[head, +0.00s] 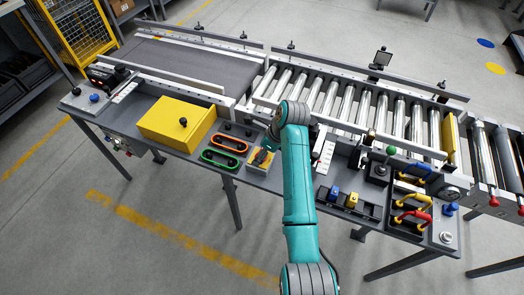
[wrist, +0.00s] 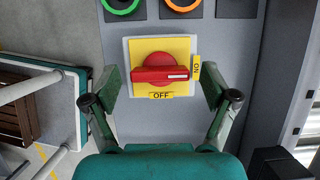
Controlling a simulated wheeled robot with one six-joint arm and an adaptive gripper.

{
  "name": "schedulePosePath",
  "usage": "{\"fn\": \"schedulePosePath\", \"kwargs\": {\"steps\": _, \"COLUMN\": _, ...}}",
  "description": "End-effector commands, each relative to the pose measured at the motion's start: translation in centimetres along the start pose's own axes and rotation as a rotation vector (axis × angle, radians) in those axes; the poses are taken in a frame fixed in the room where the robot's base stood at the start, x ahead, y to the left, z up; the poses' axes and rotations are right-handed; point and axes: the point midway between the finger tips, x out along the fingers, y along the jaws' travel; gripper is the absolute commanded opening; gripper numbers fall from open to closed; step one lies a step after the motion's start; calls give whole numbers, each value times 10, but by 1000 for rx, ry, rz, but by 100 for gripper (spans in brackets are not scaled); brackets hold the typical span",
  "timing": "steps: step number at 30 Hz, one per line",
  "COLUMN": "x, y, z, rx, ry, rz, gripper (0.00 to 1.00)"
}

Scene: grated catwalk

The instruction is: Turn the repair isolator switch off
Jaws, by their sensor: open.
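The repair isolator switch is a red rotary knob (wrist: 160,68) on a square yellow plate (wrist: 132,50), seen in the wrist view. Its handle lies level, and its white mark points right, to the ON label (wrist: 196,68). The OFF label (wrist: 160,95) is below the knob. My gripper (wrist: 160,88) is open, with one finger at each side of the plate and nothing between them but the view of the knob. I cannot tell if the fingers touch anything. In the head view the yellow plate (head: 257,165) is partly hidden by my gripper.
A green oval handle (head: 220,158) and an orange one (head: 229,143) lie left of the switch. A yellow box (head: 176,122) stands farther left. A tray with blue and yellow pieces (head: 347,204) is to the right. The roller conveyor (head: 340,98) runs behind.

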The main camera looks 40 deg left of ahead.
Motion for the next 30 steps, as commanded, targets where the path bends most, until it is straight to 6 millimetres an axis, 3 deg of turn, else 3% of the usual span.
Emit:
{"fn": "schedulePosePath", "kwargs": {"steps": 2, "x": 0, "y": 0, "z": 0, "rx": 0, "ry": 0, "rz": 0, "gripper": 85}}
{"fn": "schedulePosePath", "kwargs": {"steps": 9, "x": 0, "y": 0, "z": 0, "rx": 0, "ry": 0, "rz": 0, "gripper": 28}}
{"fn": "schedulePosePath", "kwargs": {"steps": 10, "x": 0, "y": 0, "z": 0, "rx": 0, "ry": 0, "rz": 0, "gripper": 25}}
{"fn": "schedulePosePath", "kwargs": {"steps": 20, "x": 0, "y": 0, "z": 0, "rx": -32, "ry": 0, "rz": 13, "gripper": 26}}
{"fn": "schedulePosePath", "kwargs": {"steps": 30, "x": 0, "y": -2, "z": 0, "rx": -232, "ry": 0, "rz": 98, "gripper": 25}}
